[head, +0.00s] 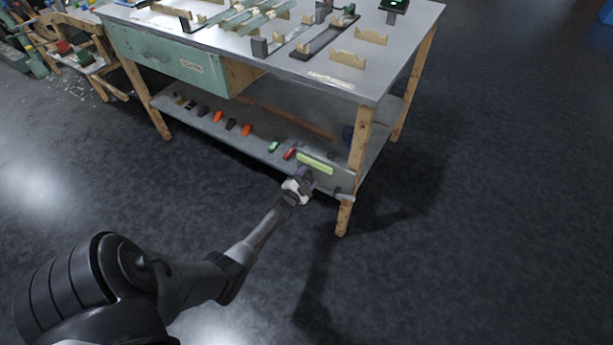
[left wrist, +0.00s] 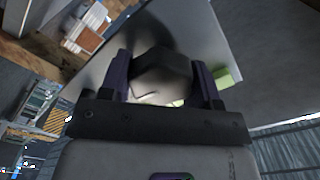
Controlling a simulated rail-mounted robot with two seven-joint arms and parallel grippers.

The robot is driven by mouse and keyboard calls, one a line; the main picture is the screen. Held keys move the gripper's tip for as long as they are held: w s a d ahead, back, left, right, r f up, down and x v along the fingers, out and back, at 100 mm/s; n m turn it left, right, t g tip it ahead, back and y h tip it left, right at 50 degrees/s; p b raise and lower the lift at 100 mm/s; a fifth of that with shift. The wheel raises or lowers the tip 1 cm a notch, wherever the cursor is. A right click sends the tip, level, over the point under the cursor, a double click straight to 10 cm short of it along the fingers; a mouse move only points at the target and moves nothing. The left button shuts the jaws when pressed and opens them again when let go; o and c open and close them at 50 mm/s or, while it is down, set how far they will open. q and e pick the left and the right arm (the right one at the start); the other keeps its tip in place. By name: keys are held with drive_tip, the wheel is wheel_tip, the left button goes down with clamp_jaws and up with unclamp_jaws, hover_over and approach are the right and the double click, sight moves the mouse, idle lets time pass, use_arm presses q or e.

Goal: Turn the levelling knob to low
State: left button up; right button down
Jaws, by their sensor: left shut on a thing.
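My left gripper (head: 304,178) reaches the front of a grey panel (head: 324,178) at the right end of the bench's lower shelf. In the left wrist view a dark faceted knob (left wrist: 162,78) sits between my two fingers, and the gripper is shut on it. The knob is hidden by the gripper in the head view. A yellow-green label (head: 315,164) is on the panel just above the gripper; a green patch (left wrist: 222,77) shows right of the fingers in the left wrist view. I cannot read the knob's setting. My right gripper is not in view.
The wooden-legged workbench (head: 420,22) carries tubing and wooden supports on top. A lower shelf (head: 190,116) holds several small red, orange, green and black items. The floor in front is clear.

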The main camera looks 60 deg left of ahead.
use_arm(q)
drive_tip(key=n+p, duration=0.1)
drive_tip(key=n, duration=0.3)
drive_tip(key=shift+r+n, duration=0.1)
drive_tip(key=shift+n, duration=0.2)
drive_tip(key=n, duration=0.4)
drive_tip(key=shift+a+n, duration=0.1)
drive_tip(key=shift+n, duration=0.2)
drive_tip(key=n, duration=0.8)
drive_tip(key=shift+s+n, duration=0.1)
drive_tip(key=shift+n, duration=0.8)
drive_tip(key=o, duration=0.9)
